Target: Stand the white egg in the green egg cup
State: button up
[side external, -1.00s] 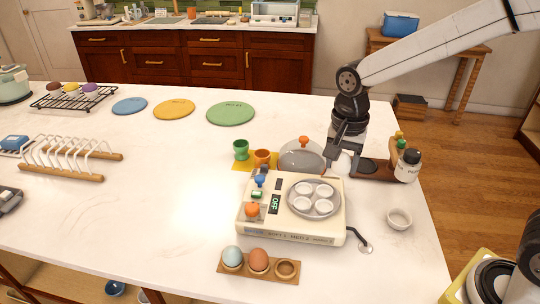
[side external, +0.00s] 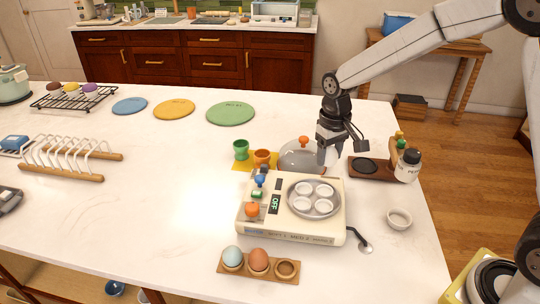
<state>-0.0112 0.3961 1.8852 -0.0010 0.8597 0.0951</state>
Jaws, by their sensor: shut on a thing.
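My gripper (side external: 323,156) points down in front of the right side of the grey domed lid, above the back right of the egg cooker. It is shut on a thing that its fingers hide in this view. A white rounded thing showed at its fingertips a second ago, so I take it to be the white egg. No white egg shows clearly elsewhere.
The cream egg cooker (side external: 290,236) is in front, the domed lid (side external: 293,158) behind. A wooden holder (side external: 228,269) has a pale blue and a brown egg.

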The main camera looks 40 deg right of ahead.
jog(key=shift+w+d+f+n, duration=0.25)
jog(key=shift+w+n, duration=0.05)
jog(key=shift+n, duration=0.2)
jog(key=shift+s+a+r, duration=0.1)
jog(key=shift+s, duration=0.05)
jog(key=shift+s+a+r+m, duration=0.3)
jog(key=shift+s+m, duration=0.05)
jog(key=shift+m, duration=0.3)
jog(key=shift+s+a+r+m, duration=0.25)
jog(key=shift+s+r+m, duration=0.1)
jog(key=shift+m, duration=0.3)
jog(key=s+a+r+m, duration=0.3)
jog(key=s+m, duration=0.4)
jog(key=m, duration=0.3)
jog(key=s+a+r+m, duration=0.2)
jog(key=s+a+m, duration=0.1)
jog(key=s+m, duration=0.4)
jog(key=m, duration=0.3)
jog(key=shift+s+r, duration=0.4)
jog(key=shift+w, duration=0.1)
